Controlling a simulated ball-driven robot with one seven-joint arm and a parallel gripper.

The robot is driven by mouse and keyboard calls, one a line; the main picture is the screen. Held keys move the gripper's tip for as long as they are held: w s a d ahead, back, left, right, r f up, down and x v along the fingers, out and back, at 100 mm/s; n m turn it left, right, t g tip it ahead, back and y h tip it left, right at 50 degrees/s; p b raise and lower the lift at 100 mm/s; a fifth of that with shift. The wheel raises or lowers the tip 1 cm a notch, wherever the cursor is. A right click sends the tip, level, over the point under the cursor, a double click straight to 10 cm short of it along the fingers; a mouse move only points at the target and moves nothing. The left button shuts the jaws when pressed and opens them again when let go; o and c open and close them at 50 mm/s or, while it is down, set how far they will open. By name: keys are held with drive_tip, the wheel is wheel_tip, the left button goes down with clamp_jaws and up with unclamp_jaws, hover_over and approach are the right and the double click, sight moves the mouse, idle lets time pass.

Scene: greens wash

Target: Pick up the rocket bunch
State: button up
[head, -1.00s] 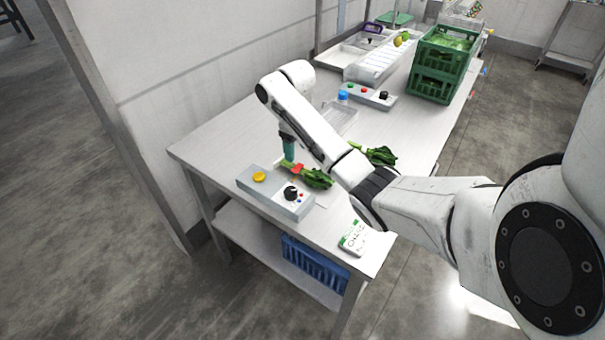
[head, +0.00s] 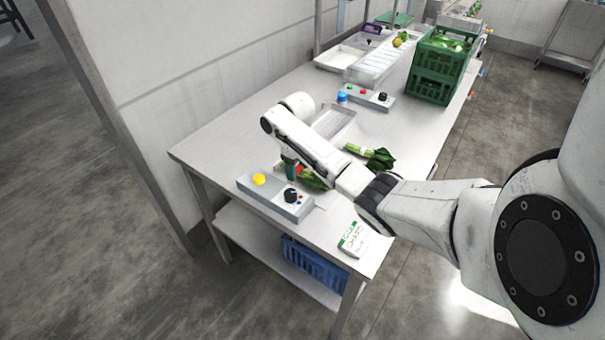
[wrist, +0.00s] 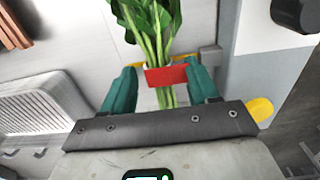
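A leafy green bunch with a red band (wrist: 166,75) lies on the table, its leaves at the top of the wrist view and its stems running down between my fingers. In the head view the same bunch (head: 314,182) is partly hidden by my arm. My gripper (wrist: 160,67) is open, with a teal finger on each side of the banded stems. The right finger is close to the band; I cannot tell if it touches. A second leafy bunch (head: 376,157) with pale stems lies farther back. No label shows which bunch is rocket.
A grey control box (head: 274,194) with a yellow button and black knob stands close beside the banded bunch. A shallow tray (head: 345,120), another button box (head: 366,97) and a green crate (head: 431,88) stand farther back. A small card (head: 352,238) lies near the front edge.

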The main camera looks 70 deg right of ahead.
drive_tip(key=c, duration=1)
clamp_jaws()
drive_tip(key=shift+r, duration=0.15)
